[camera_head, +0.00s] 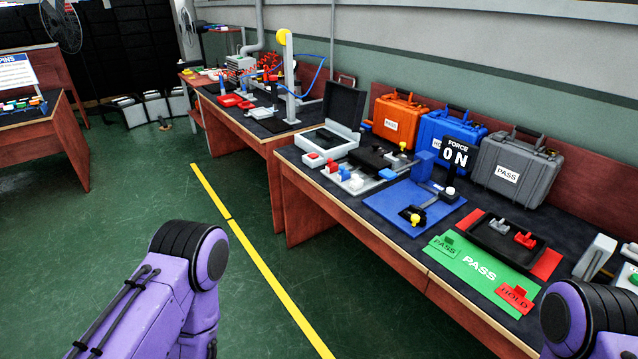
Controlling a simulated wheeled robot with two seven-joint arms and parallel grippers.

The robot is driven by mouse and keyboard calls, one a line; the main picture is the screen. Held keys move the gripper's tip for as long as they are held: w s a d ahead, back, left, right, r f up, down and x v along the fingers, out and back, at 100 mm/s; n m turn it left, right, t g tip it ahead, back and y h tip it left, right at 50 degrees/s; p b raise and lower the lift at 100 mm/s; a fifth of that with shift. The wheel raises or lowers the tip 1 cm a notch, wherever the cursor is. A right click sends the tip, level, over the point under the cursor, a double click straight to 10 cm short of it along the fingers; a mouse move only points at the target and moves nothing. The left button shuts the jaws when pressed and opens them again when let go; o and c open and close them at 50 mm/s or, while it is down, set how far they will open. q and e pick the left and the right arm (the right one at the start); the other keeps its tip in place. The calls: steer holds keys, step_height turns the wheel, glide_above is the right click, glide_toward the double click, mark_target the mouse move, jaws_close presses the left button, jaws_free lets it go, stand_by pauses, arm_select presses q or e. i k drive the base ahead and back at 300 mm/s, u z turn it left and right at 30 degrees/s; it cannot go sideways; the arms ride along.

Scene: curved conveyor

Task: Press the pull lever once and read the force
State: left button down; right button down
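A blue block (423,165) stands just behind the mat. I cannot tell for sure which part is the pull lever. Only purple links of my two arms show, at the bottom; both grippers are out of view.
Orange (399,117), blue (447,130) and grey (517,166) cases line the bench's back; the grey one reads "PASS". A green "PASS" mat (480,265) with a red "HOLD" tag (515,297) lies right of the blue mat. The green floor (225,175) in front is open.

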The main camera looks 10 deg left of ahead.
mark_target(388, 174)
steer(key=u, duration=0.7)
steer(key=k, duration=0.9)
steer(key=u, duration=0.7)
steer(key=i, duration=0.95)
steer(key=z, duration=0.6)
steer(key=i, duration=1.5)
steer(key=z, duration=1.7)
steer(key=i, duration=0.45)
steer(key=z, duration=0.4)
